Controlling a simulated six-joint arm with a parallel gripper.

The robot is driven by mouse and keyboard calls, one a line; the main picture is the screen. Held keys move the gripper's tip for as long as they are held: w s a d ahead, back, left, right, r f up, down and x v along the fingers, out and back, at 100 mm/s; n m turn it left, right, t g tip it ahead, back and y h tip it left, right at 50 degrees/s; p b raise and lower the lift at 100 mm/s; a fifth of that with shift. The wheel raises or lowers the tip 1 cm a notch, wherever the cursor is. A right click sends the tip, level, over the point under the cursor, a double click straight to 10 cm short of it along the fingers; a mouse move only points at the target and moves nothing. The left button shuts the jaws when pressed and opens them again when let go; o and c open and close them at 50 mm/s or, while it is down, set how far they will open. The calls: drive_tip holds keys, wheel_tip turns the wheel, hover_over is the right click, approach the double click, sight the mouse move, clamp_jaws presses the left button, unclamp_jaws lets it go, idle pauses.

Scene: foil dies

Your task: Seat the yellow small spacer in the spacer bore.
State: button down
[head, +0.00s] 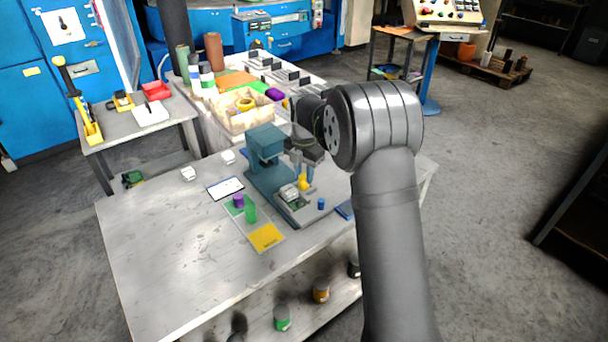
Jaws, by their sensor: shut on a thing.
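My gripper (304,172) hangs at the right of the teal press (263,142) and points down. It is shut on the yellow small spacer (303,184), which shows just below the fingers. The spacer is close over the right side of the press base (292,213), beside a grey block (289,193). I cannot tell whether the spacer touches anything below it. The spacer bore cannot be made out at this size; the gripper and spacer may cover it.
A purple cylinder (238,200) and a green cylinder (250,214) stand left of the press, behind a yellow square (266,238). A small blue cylinder (321,203) stands to the right. A white tablet (225,188) lies further left. The table's left front (165,270) is clear.

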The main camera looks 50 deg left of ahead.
sight(304, 176)
drive_tip(key=shift+f, duration=0.4)
drive_tip(key=shift+f, duration=0.15)
drive_tip(key=c, duration=1.1)
unclamp_jaws()
wheel_tip(304, 176, up, 12)
drive_tip(key=shift+r, duration=0.2)
